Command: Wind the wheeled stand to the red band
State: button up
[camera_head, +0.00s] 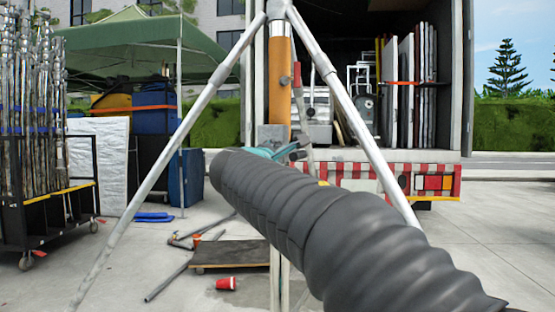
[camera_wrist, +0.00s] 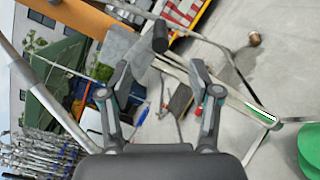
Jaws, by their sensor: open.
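The wheeled stand has white splayed legs (camera_head: 166,150) and an orange upright column (camera_head: 280,85), with a grey housing (camera_head: 270,136) lower down. In the wrist view the grey housing (camera_wrist: 121,42) lies at the upper left, and a dark cylindrical knob (camera_wrist: 160,36) stands just beyond my fingertips, near the middle of the gap. My gripper (camera_wrist: 159,66) is open with nothing between its fingers. In the head view my gripper (camera_head: 288,152) is beside the housing and partly hidden by my dark arm. I cannot make out a red band on the column for certain.
An open truck (camera_head: 410,172) with a red-and-white tail stands behind. A low dark dolly (camera_head: 232,254), a red cup (camera_head: 226,284) and loose tubes lie on the ground. A rack of metal stands (camera_head: 30,150) is at left. Paving at right is clear.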

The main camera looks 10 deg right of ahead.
aim_at(297, 156)
jog(key=p+x, duration=0.3)
jog(key=x, duration=0.8)
jog(key=shift+w+d, duration=0.1)
jog(key=shift+d, duration=0.05)
